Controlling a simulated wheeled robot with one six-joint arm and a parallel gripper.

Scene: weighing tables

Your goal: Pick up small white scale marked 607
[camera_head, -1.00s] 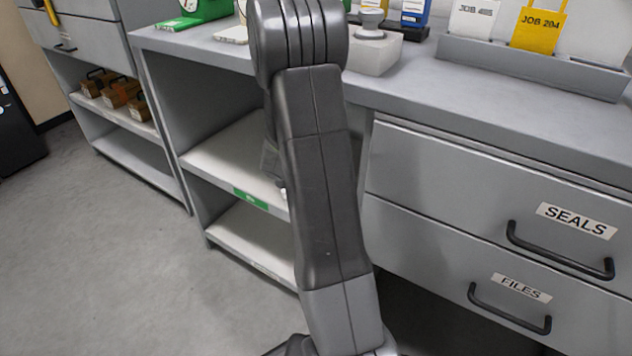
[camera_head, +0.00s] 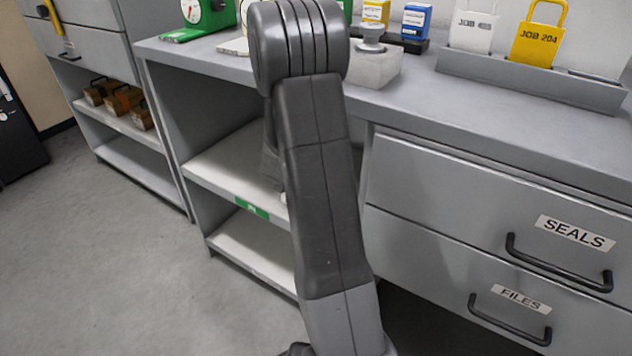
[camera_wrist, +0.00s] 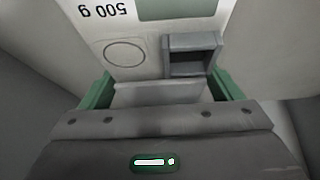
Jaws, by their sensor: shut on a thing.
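In the wrist view, a small white scale (camera_wrist: 150,50) fills the space in front of my gripper (camera_wrist: 162,92). Its face carries an upside-down "500 g" mark, a thin circle, a grey-green panel and a raised grey square frame. The green fingers stand on either side of its near part, and my gripper is shut on it. The number 607 does not show. In the head view my arm hides the gripper and the held scale.
A bench (camera_head: 500,101) carries a green dial scale (camera_head: 208,22), a pale block with a round knob (camera_head: 372,68), stamp-like boxes and a rack of JOB tags (camera_head: 535,80). Open shelves (camera_head: 232,158) lie below at left, SEALS and FILES drawers at right. The floor at left is clear.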

